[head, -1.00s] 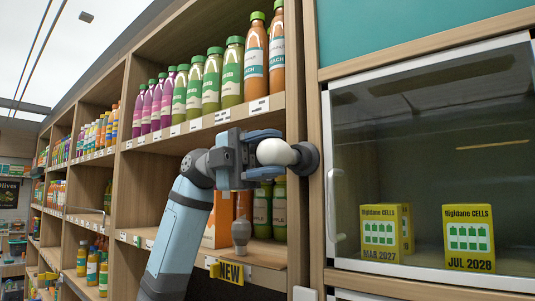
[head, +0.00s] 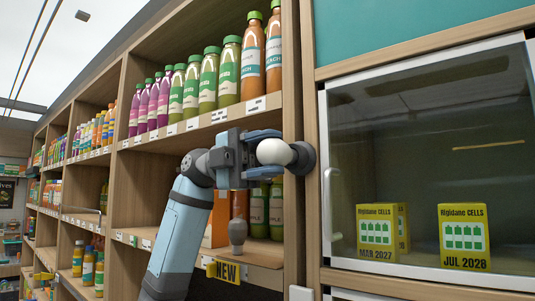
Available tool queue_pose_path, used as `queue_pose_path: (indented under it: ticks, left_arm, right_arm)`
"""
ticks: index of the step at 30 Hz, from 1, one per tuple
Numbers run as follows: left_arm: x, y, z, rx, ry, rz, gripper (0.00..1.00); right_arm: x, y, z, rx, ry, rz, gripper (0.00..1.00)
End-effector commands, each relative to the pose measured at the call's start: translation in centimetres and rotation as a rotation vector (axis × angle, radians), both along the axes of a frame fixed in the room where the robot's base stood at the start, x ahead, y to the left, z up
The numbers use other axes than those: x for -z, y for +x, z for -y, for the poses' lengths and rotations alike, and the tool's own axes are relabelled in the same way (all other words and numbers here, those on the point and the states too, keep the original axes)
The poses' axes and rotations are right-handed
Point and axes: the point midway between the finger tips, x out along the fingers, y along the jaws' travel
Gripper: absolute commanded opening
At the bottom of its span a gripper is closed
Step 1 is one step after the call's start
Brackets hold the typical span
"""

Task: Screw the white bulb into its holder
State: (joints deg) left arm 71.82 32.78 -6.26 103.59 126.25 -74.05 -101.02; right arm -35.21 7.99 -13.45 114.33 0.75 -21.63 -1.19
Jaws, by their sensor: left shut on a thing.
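The white bulb (head: 274,152) is round and sits at the dark grey holder (head: 304,158), which is fixed on the wooden upright beside the glass cabinet. My left gripper (head: 268,151) has its blue fingers closed around the bulb, one above and one below. The bulb's base is hidden at the holder, so I cannot tell how deep it sits. A grey bulb-shaped thing (head: 238,232) stands on the lower shelf below the gripper. My right gripper is not in view.
Bottles (head: 207,80) line the shelf above the gripper, and green bottles (head: 259,207) stand behind and below it. A yellow NEW tag (head: 224,270) hangs at the lower shelf edge. The glass cabinet (head: 430,170) with yellow battery boxes (head: 464,236) is on the right.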

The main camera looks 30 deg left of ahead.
Motion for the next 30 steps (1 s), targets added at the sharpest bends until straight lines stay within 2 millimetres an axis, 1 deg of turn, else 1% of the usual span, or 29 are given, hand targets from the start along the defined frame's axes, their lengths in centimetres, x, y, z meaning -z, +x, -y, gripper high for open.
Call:
queue_pose_path:
  ticks: [7,21,22,23,24,30]
  left_arm:
    - [0.0,0.1,0.0,0.000,-0.001,0.000,0.16]
    - [0.0,1.0,0.1,0.001,-0.002,0.000,0.16]
    - [0.0,1.0,0.1,0.000,-0.001,0.000,0.49]
    - [0.0,1.0,0.1,0.000,-0.002,0.001,0.56]
    - [0.0,1.0,0.1,0.000,-0.001,0.000,0.60]
    - [0.0,1.0,0.1,0.000,-0.001,0.000,0.60]
  right_arm:
    - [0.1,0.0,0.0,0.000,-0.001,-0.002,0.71]
    - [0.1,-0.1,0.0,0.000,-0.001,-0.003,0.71]
    - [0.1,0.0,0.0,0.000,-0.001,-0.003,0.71]
    - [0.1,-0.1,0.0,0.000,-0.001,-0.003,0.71]
    - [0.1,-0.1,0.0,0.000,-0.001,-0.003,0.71]
    - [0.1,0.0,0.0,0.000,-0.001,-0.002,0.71]
